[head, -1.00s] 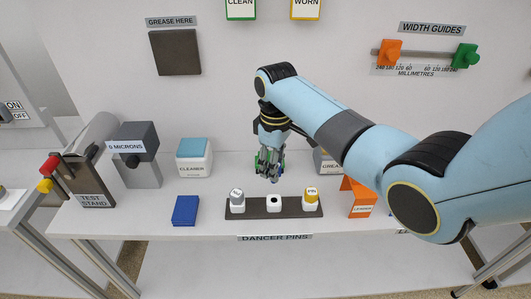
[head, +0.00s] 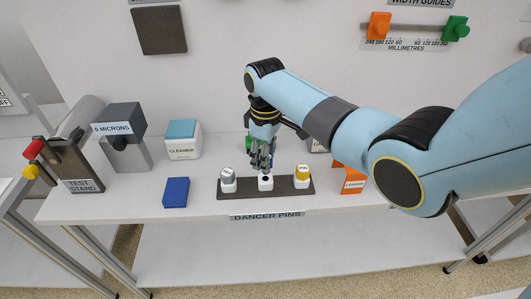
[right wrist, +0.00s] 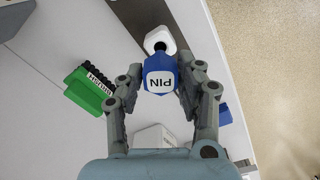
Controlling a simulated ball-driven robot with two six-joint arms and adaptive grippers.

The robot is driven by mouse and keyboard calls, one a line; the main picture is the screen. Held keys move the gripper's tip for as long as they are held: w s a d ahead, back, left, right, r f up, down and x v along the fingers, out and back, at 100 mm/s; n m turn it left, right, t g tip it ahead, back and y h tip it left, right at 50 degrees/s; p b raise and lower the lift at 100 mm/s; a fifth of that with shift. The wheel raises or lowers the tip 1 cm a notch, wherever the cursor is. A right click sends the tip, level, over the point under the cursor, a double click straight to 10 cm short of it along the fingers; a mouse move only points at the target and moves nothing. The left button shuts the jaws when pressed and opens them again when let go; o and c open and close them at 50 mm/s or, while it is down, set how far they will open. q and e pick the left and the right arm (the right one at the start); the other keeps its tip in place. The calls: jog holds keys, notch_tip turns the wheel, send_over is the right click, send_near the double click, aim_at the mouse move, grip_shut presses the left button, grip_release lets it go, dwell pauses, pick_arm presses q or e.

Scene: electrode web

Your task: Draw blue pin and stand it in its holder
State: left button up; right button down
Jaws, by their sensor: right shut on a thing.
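The blue pin (right wrist: 160,80), with PIN on its cap, is between the fingers of my right gripper (right wrist: 160,92) in the right wrist view. My right gripper is shut on it. In the head view my right gripper (head: 263,165) is just above the white middle holder (head: 266,184) of the dancer pins rack (head: 245,191); the fingers largely hide the pin. In the right wrist view the white holder (right wrist: 160,40), with a dark hole in its top, shows just beyond the pin. I cannot tell whether the pin touches it. My left gripper is not in view.
A grey-capped pin (head: 227,176) and a yellow-capped pin (head: 302,173) stand in the holders on either side. A blue block (head: 176,192) lies left of the rack and an orange stand (head: 350,178) to the right.

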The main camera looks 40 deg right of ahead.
jog(key=shift+f, duration=0.3)
dwell(0.4)
jog(key=shift+p, duration=0.8)
dwell(1.1)
jog(key=shift+f+b, duration=1.45)
jog(key=shift+f, duration=0.6)
jog(key=c, duration=0.8)
grip_release()
jog(key=shift+o, duration=0.2)
jog(key=shift+r, duration=0.1)
notch_tip(320, 180, up, 12)
jog(key=shift+f, duration=0.1)
